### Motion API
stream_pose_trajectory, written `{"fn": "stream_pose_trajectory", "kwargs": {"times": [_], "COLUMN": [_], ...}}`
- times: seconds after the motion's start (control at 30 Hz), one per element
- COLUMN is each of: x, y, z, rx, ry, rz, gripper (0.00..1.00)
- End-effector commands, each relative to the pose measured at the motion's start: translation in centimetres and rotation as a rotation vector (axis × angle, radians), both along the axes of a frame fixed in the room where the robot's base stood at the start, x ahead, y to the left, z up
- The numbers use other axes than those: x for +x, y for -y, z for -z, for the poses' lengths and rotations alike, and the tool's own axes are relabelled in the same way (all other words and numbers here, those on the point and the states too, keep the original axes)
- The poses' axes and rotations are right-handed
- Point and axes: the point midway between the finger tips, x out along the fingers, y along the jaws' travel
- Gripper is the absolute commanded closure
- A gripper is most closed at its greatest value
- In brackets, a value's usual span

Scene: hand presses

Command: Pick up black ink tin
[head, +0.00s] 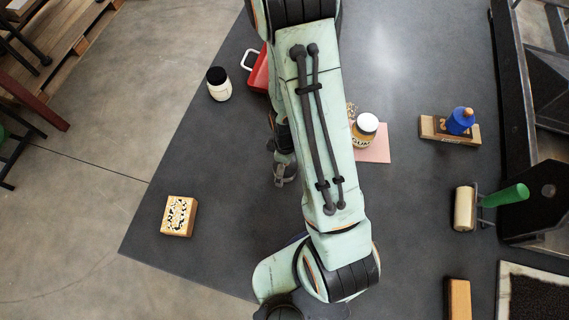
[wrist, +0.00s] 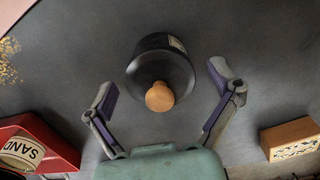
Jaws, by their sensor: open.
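A round black tin (wrist: 172,62) with a pale label on its side and a wooden knob on top shows in the wrist view. I take it to be the black ink tin. It stands ahead of my gripper (wrist: 166,97), roughly between the two spread fingers. The fingers are open, one on each side, and I see no clear contact. In the head view my gripper (head: 284,172) is partly covered by my arm, and the tin is hidden there.
A red box (head: 259,75) and a black-lidded jar (head: 219,85) stand at upper left. A patterned block (head: 178,216) lies at lower left. A gum jar (head: 365,126) stands by pink paper (head: 375,148). A roller (head: 465,207) lies right. The table's left part is mostly clear.

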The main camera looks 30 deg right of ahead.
Motion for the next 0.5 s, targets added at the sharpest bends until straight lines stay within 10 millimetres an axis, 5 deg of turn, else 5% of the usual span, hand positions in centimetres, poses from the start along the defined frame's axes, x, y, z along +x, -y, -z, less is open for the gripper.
{"fn": "stream_pose_trajectory", "kwargs": {"times": [0.3, 0.5], "x": [0.0, 0.0], "y": [-0.01, -0.01], "z": [0.34, 0.32], "rx": [0.001, 0.0], "ry": [0.001, 0.0], "rz": [0.0, 0.0], "gripper": [0.13, 0.76]}}
